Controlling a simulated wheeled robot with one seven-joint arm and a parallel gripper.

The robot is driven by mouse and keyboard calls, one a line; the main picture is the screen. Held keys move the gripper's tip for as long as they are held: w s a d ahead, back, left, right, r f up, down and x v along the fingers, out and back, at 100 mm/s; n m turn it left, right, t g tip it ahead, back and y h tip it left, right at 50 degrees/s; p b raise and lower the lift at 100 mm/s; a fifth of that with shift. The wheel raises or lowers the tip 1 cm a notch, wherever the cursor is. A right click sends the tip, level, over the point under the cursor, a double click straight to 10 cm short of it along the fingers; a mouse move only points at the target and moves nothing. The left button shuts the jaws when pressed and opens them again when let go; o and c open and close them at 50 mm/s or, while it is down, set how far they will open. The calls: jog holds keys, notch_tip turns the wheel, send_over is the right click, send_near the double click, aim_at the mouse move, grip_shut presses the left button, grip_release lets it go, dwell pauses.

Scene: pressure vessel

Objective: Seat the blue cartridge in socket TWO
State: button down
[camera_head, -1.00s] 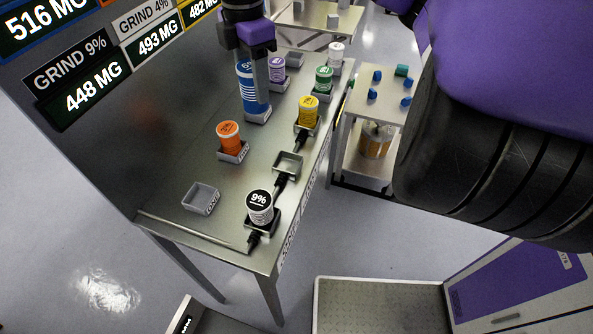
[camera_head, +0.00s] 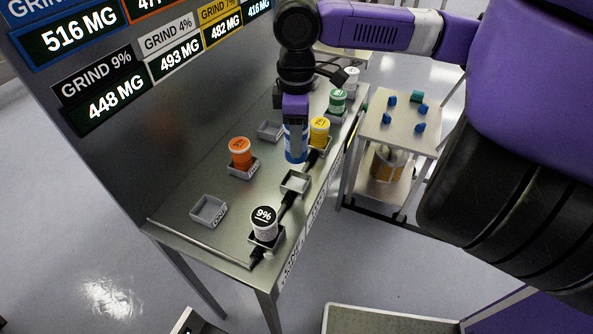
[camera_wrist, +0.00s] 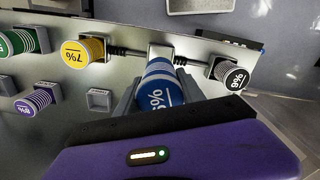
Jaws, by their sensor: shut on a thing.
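The blue cartridge (camera_head: 296,150) is upright between the fingers of my gripper (camera_head: 295,128), which is shut on it. In the wrist view, its blue 5%-like top (camera_wrist: 160,95) faces the camera between the two fingers (camera_wrist: 158,85). An empty socket (camera_head: 296,182) lies in the cabled front row, between the black 9% cartridge and the yellow one. The cartridge is just behind it in the head view. In the wrist view, this socket (camera_wrist: 160,52) is partly hidden by the cartridge. I cannot read its number, nor tell the cartridge's height above the bench.
The black 9% cartridge (camera_head: 265,221) and yellow cartridge (camera_head: 319,131) stand in front-row sockets on either side. The orange cartridge (camera_head: 241,153) stands in a grey holder behind. Empty grey holders (camera_head: 209,210) (camera_head: 270,130) sit on the bench (camera_head: 185,190). A green cartridge (camera_head: 338,100) is farther along.

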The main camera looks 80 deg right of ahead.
notch_tip(320, 180, down, 11)
jog(key=shift+f+p, duration=0.1)
jog(key=shift+p, duration=0.2)
jog(key=shift+f, duration=0.15)
jog(key=c, duration=0.7)
grip_release()
